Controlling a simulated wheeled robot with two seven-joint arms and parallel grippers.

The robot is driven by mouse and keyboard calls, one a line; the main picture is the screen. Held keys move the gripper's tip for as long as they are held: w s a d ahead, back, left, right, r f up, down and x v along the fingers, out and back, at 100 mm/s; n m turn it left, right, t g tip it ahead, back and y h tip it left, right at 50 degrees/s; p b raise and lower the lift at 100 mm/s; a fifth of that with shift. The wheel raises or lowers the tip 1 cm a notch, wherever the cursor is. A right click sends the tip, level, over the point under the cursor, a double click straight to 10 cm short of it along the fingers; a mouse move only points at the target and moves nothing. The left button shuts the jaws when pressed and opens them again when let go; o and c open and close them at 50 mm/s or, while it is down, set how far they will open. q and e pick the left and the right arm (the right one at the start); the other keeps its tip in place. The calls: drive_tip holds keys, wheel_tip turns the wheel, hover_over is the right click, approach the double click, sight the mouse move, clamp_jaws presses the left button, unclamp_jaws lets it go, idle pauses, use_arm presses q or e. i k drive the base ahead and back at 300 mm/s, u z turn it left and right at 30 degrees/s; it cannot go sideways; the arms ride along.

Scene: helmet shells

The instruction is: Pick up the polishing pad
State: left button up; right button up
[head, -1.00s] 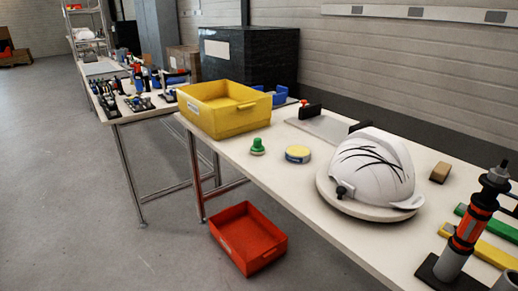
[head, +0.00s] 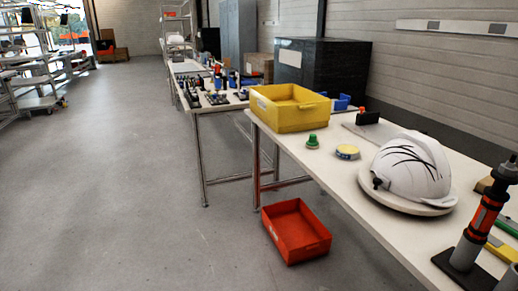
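A round pad with a pale yellow top and a blue-grey side (head: 347,152) lies flat on the white table, between a small green-topped item and the white helmet; it looks like the polishing pad. The green-topped item (head: 312,141) stands just left of it and has a knob shape. The white helmet shell (head: 412,165) with black curved marks rests on a round pale base to the right. Neither of my grippers shows in the head view.
A yellow bin (head: 289,108) stands at the table's far left end. A red bin (head: 296,231) sits on the floor below. An orange and black upright tool (head: 487,214) stands at the near right. The grey floor (head: 130,180) left of the table is open.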

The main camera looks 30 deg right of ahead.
sight(312, 144)
drive_tip(key=u, duration=0.3)
drive_tip(key=i, duration=1.55)
drive_tip(key=z, duration=0.95)
drive_tip(key=i, duration=1.4)
drive_tip(key=z, duration=1.35)
